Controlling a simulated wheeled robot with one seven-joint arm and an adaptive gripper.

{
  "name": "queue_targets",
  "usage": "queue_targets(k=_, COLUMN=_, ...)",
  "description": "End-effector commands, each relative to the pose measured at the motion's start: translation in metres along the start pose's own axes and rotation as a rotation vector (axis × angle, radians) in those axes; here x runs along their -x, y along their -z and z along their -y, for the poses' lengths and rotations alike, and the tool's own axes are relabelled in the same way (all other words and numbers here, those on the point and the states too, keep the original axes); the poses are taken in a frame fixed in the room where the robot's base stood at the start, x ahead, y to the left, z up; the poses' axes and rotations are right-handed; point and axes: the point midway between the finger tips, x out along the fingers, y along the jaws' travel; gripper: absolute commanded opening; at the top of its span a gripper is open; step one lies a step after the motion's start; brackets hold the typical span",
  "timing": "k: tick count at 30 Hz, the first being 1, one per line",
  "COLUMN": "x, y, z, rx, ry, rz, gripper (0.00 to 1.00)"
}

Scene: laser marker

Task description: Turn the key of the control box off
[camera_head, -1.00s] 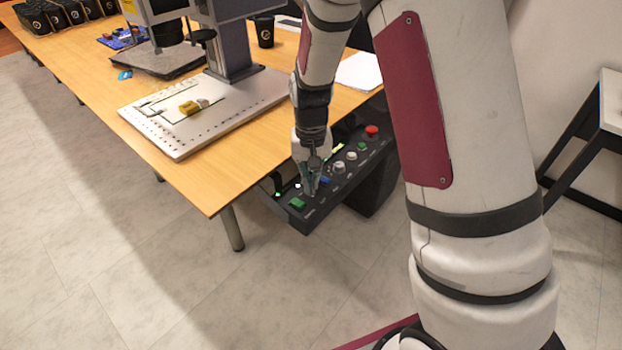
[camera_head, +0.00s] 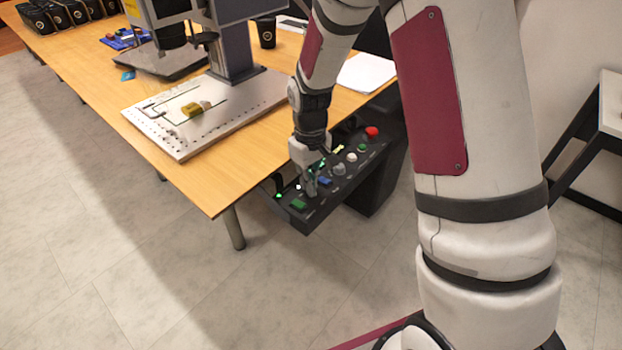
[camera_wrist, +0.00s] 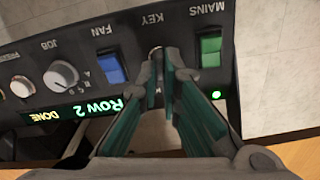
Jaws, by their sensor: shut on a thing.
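The black control box (camera_head: 327,200) hangs at the table's right edge in the head view, and its panel (camera_wrist: 130,35) fills the top of the wrist view upside down. The key switch (camera_wrist: 155,52), labelled KEY, sits between the blue FAN button (camera_wrist: 112,67) and the green MAINS button (camera_wrist: 210,50). My gripper (camera_wrist: 165,62) is at the key switch, its fingers closed together there. The fingers hide most of the key, so its angle cannot be told. A green light (camera_wrist: 216,95) glows by MAINS. The display (camera_wrist: 85,110) reads "Row 2 DONE".
A red button (camera_head: 372,132) is at the box's far end. The wooden table (camera_head: 215,185) carries a perforated plate (camera_head: 180,143) with a yellow piece (camera_head: 192,109). The floor in front is clear.

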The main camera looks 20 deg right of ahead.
Motion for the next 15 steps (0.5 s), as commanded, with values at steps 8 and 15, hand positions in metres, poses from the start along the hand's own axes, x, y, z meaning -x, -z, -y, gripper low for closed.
queue_targets(k=8, x=0.0017, y=-0.0007, z=0.0016, rx=0.262, ry=0.001, rz=0.000, gripper=0.00)
queue_targets(k=15, x=0.0019, y=-0.0015, z=0.0033, rx=0.491, ry=0.001, rz=0.000, gripper=0.00)
